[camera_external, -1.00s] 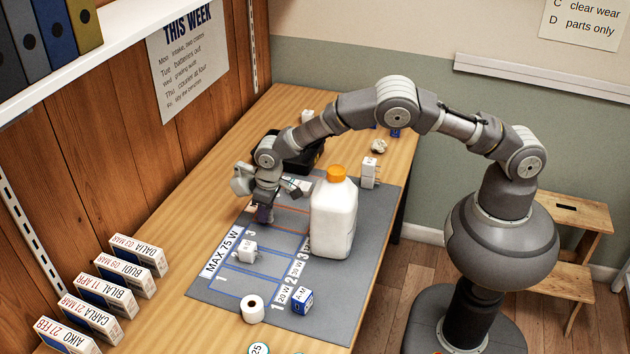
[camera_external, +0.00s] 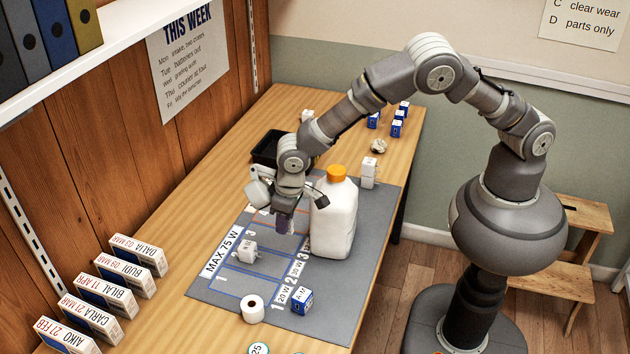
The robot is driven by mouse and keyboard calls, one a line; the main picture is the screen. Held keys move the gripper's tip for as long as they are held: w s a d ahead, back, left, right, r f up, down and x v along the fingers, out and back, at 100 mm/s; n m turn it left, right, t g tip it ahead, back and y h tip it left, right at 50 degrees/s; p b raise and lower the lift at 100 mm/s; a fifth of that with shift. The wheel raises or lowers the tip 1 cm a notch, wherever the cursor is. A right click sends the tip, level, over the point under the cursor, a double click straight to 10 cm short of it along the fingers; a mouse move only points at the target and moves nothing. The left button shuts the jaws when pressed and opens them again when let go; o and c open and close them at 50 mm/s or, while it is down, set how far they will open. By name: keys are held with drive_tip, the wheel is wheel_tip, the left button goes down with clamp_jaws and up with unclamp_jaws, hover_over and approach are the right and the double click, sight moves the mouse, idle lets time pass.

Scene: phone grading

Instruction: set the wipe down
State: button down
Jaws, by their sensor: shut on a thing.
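My gripper (camera_external: 287,212) is above the grey mat (camera_external: 370,225), just left of the white bottle. It is shut on a small purplish-grey thing (camera_external: 284,224), which I take to be the wipe. Only its lower end shows below the fingers; the rest is hidden by the gripper. I cannot tell whether it touches the mat.
A white bottle with an orange cap (camera_external: 334,212) stands close on the right. A white block (camera_external: 247,250), a paper roll (camera_external: 252,309) and a blue box (camera_external: 302,300) are nearer. A black tray (camera_external: 268,150) is behind.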

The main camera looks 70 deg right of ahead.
drive_tip(key=p, duration=0.2)
hover_over(312, 280)
drive_tip(key=f+b, duration=0.1)
drive_tip(key=f, duration=0.2)
drive_tip(key=f+b, duration=0.1)
drive_tip(key=f, duration=0.2)
drive_tip(key=f+b, duration=0.1)
drive_tip(key=f, duration=0.3)
drive_tip(key=shift+s+b, duration=0.3)
drive_tip(key=shift+b, duration=0.1)
drive_tip(key=shift+r, duration=0.2)
drive_tip(key=shift+f, duration=0.1)
drive_tip(key=c, duration=1.4)
unclamp_jaws()
drive_tip(key=shift+f, duration=0.1)
drive_tip(key=o, duration=0.4)
